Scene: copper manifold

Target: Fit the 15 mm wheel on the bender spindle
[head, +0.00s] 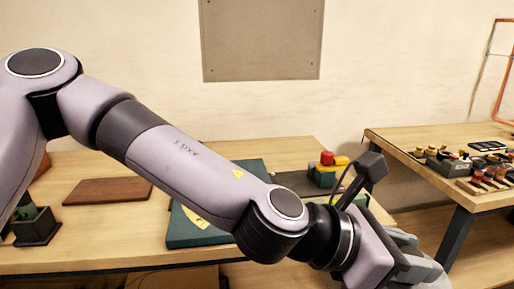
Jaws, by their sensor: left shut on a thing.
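My left arm crosses the picture from upper left to lower right in the head view. Its gripper (418,262) is at the lower right, past the bench's right end, partly hidden by its own wrist and cut by the bottom edge. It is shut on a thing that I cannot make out. A dark green plate (186,235) with a yellow marking lies on the bench behind my arm. It may be the bender base; no spindle is visible, and my arm covers much of the plate. I cannot identify the 15 mm wheel. My right gripper is out of view.
A brown board (108,190) and a dark block (38,228) are on the bench's left. A green block with red and yellow parts (325,172) stands at the back. A second table (420,152) at right holds several small parts. A gap separates the tables.

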